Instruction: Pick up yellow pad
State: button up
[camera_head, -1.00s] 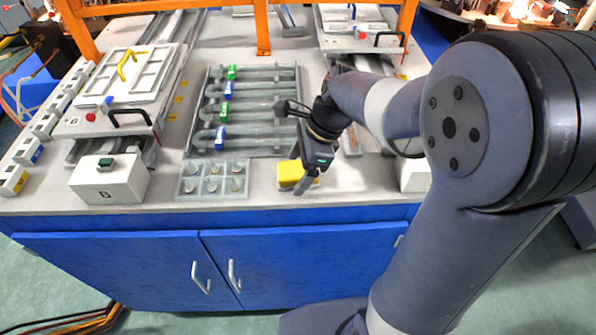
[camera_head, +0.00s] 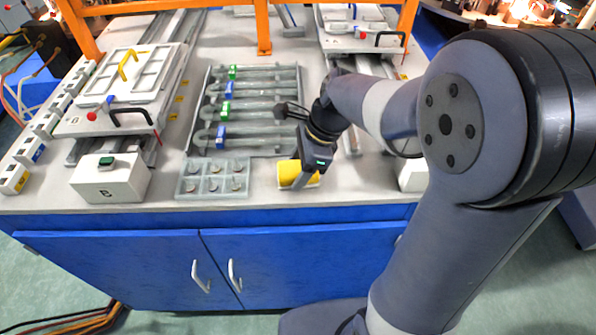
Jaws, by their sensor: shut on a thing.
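The yellow pad (camera_head: 289,172) is a small yellow block near the front edge of the grey worktop, right of the tray with several compartments. A pale rim or base shows along its lower side. My gripper (camera_head: 302,180) is at the pad's right side, pointing down, and is shut on it. The gripper covers the pad's right part. I cannot tell whether the pad is clear of the worktop.
A grey compartment tray (camera_head: 213,194) with small pieces lies left of the pad. Behind it is a rack (camera_head: 247,148) of grey tubes with green and blue clips. A white box (camera_head: 110,181) stands at the left. The worktop's front edge (camera_head: 330,199) is close.

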aim_at(298, 168)
notch_tip(298, 168, up, 10)
jog(key=shift+r, duration=0.1)
jog(key=o, duration=0.5)
jog(key=c, duration=0.4)
jog(key=shift+o, duration=0.2)
